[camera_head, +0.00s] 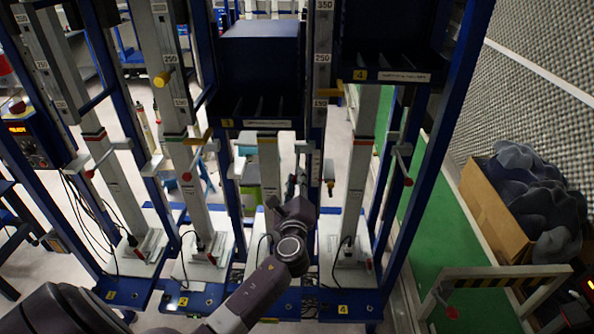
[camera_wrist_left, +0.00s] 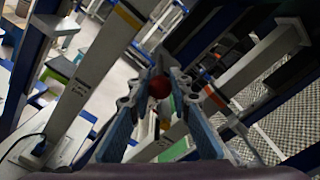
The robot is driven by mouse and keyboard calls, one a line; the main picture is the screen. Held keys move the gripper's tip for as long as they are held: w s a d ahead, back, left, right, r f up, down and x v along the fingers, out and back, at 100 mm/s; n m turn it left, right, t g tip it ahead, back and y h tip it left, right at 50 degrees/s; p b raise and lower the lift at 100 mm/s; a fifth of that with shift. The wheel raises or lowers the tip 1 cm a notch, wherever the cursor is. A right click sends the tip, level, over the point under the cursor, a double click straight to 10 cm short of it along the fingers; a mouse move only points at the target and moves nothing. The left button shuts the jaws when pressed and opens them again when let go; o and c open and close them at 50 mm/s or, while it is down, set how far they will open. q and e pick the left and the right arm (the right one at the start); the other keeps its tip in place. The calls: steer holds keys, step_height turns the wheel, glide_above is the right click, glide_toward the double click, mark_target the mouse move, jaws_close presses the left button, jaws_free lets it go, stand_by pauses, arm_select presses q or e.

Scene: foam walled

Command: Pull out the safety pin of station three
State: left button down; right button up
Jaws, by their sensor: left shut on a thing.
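Station three's white column (camera_head: 269,165) stands in the blue frame behind my left arm, under a shelf with a yellow number 3 tag (camera_head: 227,123). My left gripper (camera_head: 300,172) is just right of this column. In the left wrist view a red ball knob (camera_wrist_left: 159,87), which looks like the safety pin's head, sits between the two fingers, and they are shut on it. The pin's shaft and its hole are hidden, so I cannot tell how deep it sits. In the head view my gripper hides this knob. My right gripper is out of view.
Station two's column (camera_head: 180,130) is to the left and station four's column (camera_head: 361,150) to the right; each has its own red knob nearby. Blue uprights stand close on both sides. A cardboard box (camera_head: 492,210) with dark lumps lies right of the green floor strip (camera_head: 430,220).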

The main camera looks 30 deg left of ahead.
arm_select(q)
steer(key=shift+s+d+f, duration=0.15)
steer(key=shift+d, duration=0.05)
steer(key=c, duration=2.1)
jaws_free()
steer(key=o, duration=0.4)
steer(key=shift+c, duration=0.2)
steer(key=v, duration=1.2)
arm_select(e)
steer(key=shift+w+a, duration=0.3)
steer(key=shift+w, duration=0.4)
arm_select(q)
steer(key=shift+s+a, duration=0.1)
